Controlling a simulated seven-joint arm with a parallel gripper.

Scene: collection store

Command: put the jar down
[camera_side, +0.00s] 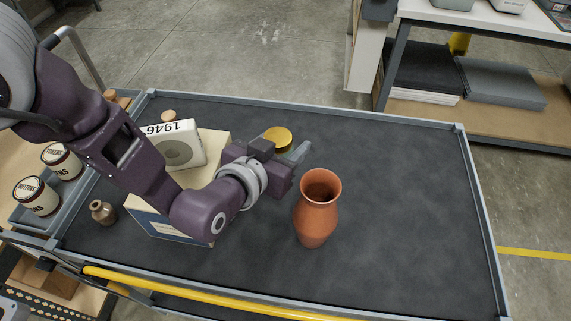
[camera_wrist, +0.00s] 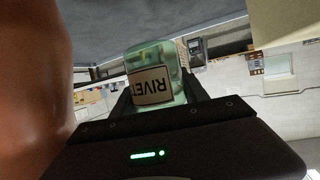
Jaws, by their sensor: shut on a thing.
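The jar (camera_wrist: 168,57) is greenish clear glass with a pale label reading "RIVET", upside down in the wrist view. My gripper (camera_wrist: 160,91) is shut on it, a finger on either side. In the side view my gripper (camera_side: 297,156) is low over the cart top, left of the orange vase. A gold round lid (camera_side: 277,137) shows just behind it, apparently the jar's; the jar body is hidden there. I cannot tell whether the jar's base touches the dark cart top (camera_side: 400,200).
The orange vase (camera_side: 316,215) stands upright close to my gripper and also fills the left of the wrist view (camera_wrist: 32,70). A box (camera_side: 165,225) and a block marked 1946 (camera_side: 178,150) lie left. A small brown bottle (camera_side: 103,212) stands further left. The cart's right half is clear.

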